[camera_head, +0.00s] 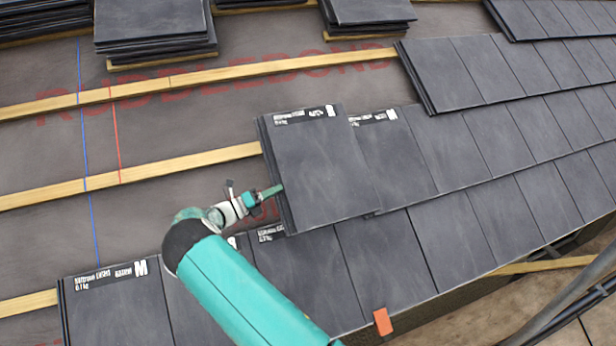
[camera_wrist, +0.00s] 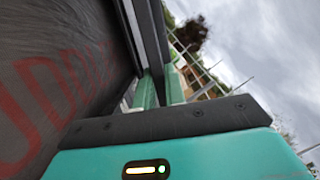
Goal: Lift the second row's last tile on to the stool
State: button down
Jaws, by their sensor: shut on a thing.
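A dark grey tile (camera_head: 320,165) with a white printed label on its top edge is in the second row, at the left end of the laid tiles. It overlaps the labelled tile (camera_head: 395,155) to its right and the row below. My gripper (camera_head: 273,191) is shut on the tile's left edge. In the wrist view the green fingers (camera_wrist: 160,92) close on the tile's dark edge (camera_wrist: 150,35). The tile looks slightly raised, but I cannot tell whether it still touches the tiles beneath. I can make out no stool in either view.
Stacks of tiles (camera_head: 155,28) stand at the top. Wooden battens (camera_head: 140,178) cross the grey underlay, which is bare to the left. The bottom row (camera_head: 110,310) lies under my arm. An orange tag (camera_head: 383,321) is at the eave. Scaffold poles (camera_head: 575,300) stand at lower right.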

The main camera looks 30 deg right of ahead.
jog(key=shift+s+r, duration=0.1)
jog(key=shift+r, duration=0.1)
jog(key=s+a+r, duration=0.1)
jog(key=s+r, duration=0.2)
jog(key=s, duration=0.3)
jog(key=s+a+r, duration=0.1)
jog(key=s+r, duration=0.2)
jog(key=s, duration=0.4)
jog(key=shift+s+a+r, duration=0.3)
jog(key=shift+a+r, duration=0.1)
dwell(1.0)
jog(key=shift+t, duration=0.3)
